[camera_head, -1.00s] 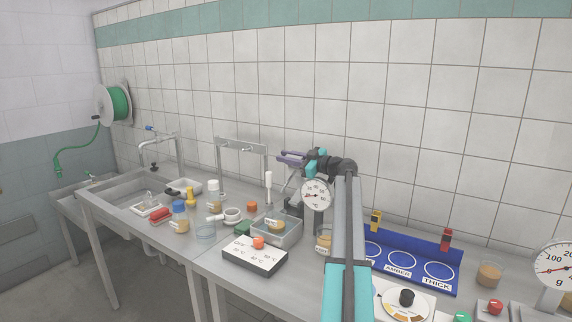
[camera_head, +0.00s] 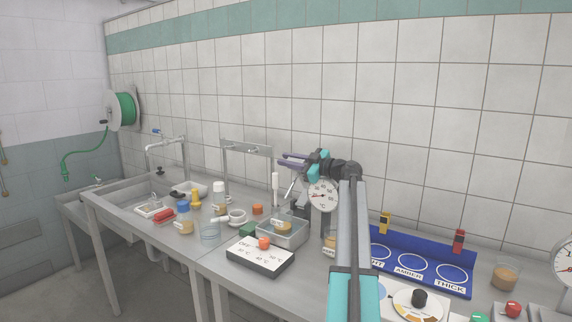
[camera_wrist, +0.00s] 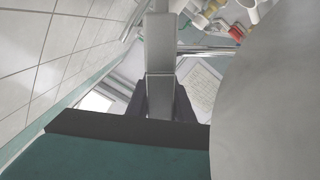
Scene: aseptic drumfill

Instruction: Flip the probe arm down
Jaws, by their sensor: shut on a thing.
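The dial thermometer (camera_head: 322,195) stands upright behind the metal bath (camera_head: 290,236), its white face towards me. A slanted metal rod (camera_head: 289,190) shows just left of the dial; I take it as part of the probe arm. My gripper (camera_head: 290,161) is above and behind the dial, pointing left. In the wrist view my gripper (camera_wrist: 160,103) is shut on a flat grey bar, the probe arm (camera_wrist: 159,45), which runs between the dark fingers. A large grey disc (camera_wrist: 268,100), likely the dial's back, fills the right of that view. The grip is too small to see clearly in the head view.
A white-topped stick (camera_head: 276,188) and a metal frame (camera_head: 247,150) stand left of my gripper. A blue rack (camera_head: 425,277) is to the right. The tiled wall is close behind.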

